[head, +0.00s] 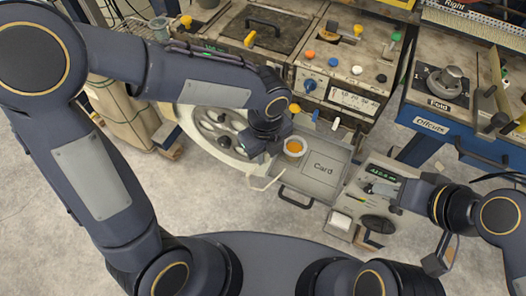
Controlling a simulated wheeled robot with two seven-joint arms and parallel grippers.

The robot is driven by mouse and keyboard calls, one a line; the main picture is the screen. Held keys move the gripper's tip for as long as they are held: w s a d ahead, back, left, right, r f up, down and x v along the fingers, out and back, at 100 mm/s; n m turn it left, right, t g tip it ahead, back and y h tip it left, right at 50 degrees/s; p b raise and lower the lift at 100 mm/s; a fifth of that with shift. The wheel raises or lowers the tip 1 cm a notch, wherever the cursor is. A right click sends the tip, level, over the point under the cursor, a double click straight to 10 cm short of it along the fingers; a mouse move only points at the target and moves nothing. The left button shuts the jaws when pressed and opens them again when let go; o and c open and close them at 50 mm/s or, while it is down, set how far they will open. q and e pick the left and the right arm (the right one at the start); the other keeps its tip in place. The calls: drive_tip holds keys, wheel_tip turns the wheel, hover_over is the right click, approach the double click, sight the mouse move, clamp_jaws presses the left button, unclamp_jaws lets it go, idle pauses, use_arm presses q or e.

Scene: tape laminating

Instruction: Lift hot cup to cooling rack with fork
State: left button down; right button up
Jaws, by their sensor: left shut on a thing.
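My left gripper (262,152) is just left of the cup, pointing down. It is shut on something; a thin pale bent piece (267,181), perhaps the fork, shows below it. The arm hides most of the grip, and I cannot tell whether the piece touches the cup. My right gripper (385,190) is over the small grey unit at right; its fingers are too small to read. I cannot make out a cooling rack for certain.
A pale curved plate with round openings (205,122) lies left of my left gripper. A machine with coloured knobs (345,65) stands behind the cup. A blue-fronted bench (455,130) marked "Offcuts" is at right. A black handle (295,197) sticks out in front of the tray.

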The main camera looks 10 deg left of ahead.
use_arm(q)
drive_tip(key=shift+w+d+f+b, duration=0.2)
drive_tip(key=shift+f+b, duration=0.1)
drive_tip(key=shift+f, duration=0.15)
drive_tip(key=shift+w+d+f+b, duration=0.15)
drive_tip(key=shift+f+b, duration=0.1)
drive_tip(key=shift+f, duration=0.15)
drive_tip(key=w+d+p, duration=0.3)
drive_tip(key=w+d, duration=0.3)
drive_tip(key=w, duration=0.2)
drive_tip(key=shift+w+d, duration=0.35)
drive_tip(key=shift+r, duration=0.2)
idle(0.6)
wheel_tip(320, 180, up, 7)
drive_tip(key=p, duration=0.6)
drive_tip(key=shift+r, duration=0.2)
idle(0.8)
idle(0.4)
